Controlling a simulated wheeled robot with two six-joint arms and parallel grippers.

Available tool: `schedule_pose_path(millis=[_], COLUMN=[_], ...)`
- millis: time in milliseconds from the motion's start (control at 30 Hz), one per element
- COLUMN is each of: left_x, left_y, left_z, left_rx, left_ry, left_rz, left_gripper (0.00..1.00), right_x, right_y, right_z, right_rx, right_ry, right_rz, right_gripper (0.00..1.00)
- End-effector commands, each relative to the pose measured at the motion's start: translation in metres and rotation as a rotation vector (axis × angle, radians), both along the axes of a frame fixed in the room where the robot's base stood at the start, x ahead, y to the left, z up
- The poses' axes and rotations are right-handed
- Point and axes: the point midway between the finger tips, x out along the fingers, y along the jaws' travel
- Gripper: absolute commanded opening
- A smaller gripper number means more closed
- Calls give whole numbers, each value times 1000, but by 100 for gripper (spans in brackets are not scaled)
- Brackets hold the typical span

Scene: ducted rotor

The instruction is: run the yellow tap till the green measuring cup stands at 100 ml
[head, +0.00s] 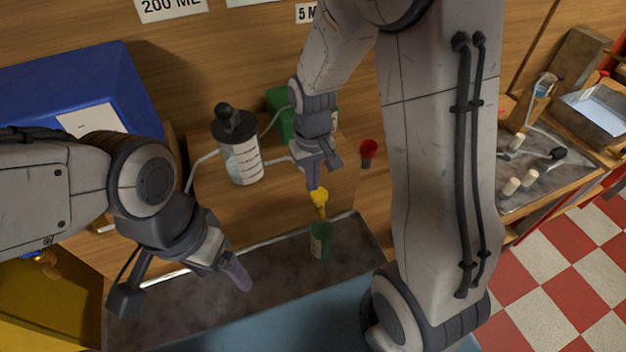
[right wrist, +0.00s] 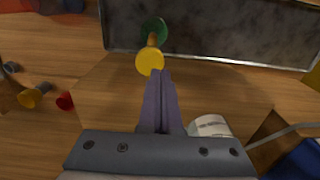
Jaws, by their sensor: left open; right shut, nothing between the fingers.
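The yellow tap (head: 319,196) sits at the front edge of a wooden block. The green measuring cup (head: 320,240) stands on the dark tray below it; its liquid level is too small to read. My right gripper (head: 314,188) is shut and empty, with its fingertips right at the yellow tap. In the right wrist view the fingertips (right wrist: 161,72) meet the edge of the yellow tap (right wrist: 150,62), with the green cup (right wrist: 154,31) beyond it. My left gripper (head: 238,275) is open and empty over the tray, left of the cup.
A clear graduated vessel with a black top (head: 240,150) stands on the block, with tubes leading off. A red knob (head: 369,148) is right of my right gripper. A blue box (head: 80,95) is at the left. The dark tray (head: 170,318) has bare room around the cup.

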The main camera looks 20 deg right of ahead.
Motion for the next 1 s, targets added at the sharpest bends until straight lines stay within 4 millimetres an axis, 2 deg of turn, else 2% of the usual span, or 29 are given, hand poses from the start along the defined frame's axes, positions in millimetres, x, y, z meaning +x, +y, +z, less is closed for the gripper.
schedule_pose_path(millis=[200, 533, 767, 1000], left_x=[0, 0, 0, 0], left_y=[0, 0, 0, 0], left_z=[5, 4, -11, -9], left_rx=[0, 0, 0, 0], left_ry=[0, 0, 0, 0], left_rz=[-1, -1, 1, 2], left_gripper=[80, 80, 80, 80], right_x=[0, 0, 0, -1], right_y=[0, 0, 0, 0], right_z=[-14, -16, -36, -35], right_rx=[0, 0, 0, 0], right_ry=[1, -1, 0, 3], right_rz=[0, 0, 0, 0], right_gripper=[0, 0, 0, 0])
